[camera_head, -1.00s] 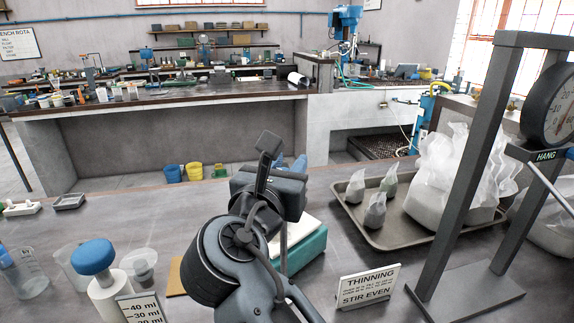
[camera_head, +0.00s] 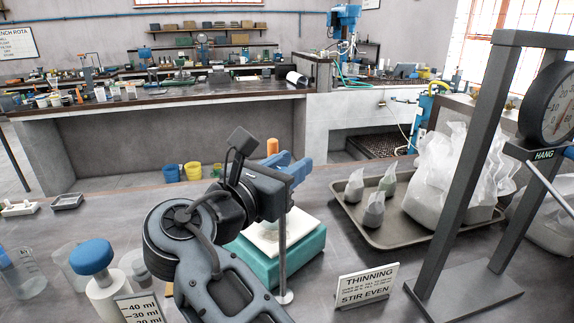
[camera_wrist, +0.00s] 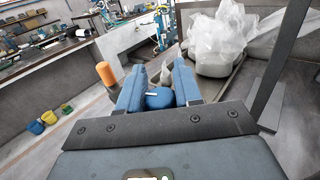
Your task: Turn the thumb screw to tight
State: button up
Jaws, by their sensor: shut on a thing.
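The thumb screw (camera_wrist: 159,98) shows in the wrist view as a rounded blue knob with a small white mark, between my fingers. My gripper (camera_wrist: 158,88) has its two blue fingers on either side of the knob and is shut on it. In the head view my gripper (camera_head: 292,172) points right, above the teal-and-white balance, and its wrist hides the knob. An upright orange cylinder (camera_wrist: 106,73) stands just left of the fingers; it also shows behind my gripper in the head view (camera_head: 272,146). A thin metal post on a round foot (camera_head: 284,297) stands below the gripper.
The teal balance (camera_head: 300,254) sits under my gripper. A tray (camera_head: 400,236) with several bags lies to the right, near a dark frame (camera_head: 462,160) with a dial. A "STIR EVEN" sign (camera_head: 367,286) stands in front. Beakers and a blue-capped bottle (camera_head: 91,258) are at left.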

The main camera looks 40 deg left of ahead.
jog(key=shift+s+d+r+m+g+h, duration=0.15)
jog(key=shift+m+g+h, duration=0.4)
jog(key=shift+m+h, duration=0.9)
jog(key=shift+d+f+m+g+h, duration=0.2)
jog(key=shift+m+g+h, duration=0.5)
jog(key=shift+h, duration=1.3)
jog(key=shift+s+d+r+m+g+h, duration=0.15)
jog(key=shift+d+m+g+h, duration=0.15)
jog(key=shift+m+h, duration=1.25)
jog(key=shift+w+g+h, duration=0.1)
jog(key=shift+g+h, duration=0.15)
jog(key=shift+h, duration=0.15)
jog(key=o, duration=1)
jog(key=shift+c, duration=0.2)
jog(key=d+r+b, duration=0.2)
jog(key=d+r, duration=0.9)
jog(key=shift+d, duration=0.35)
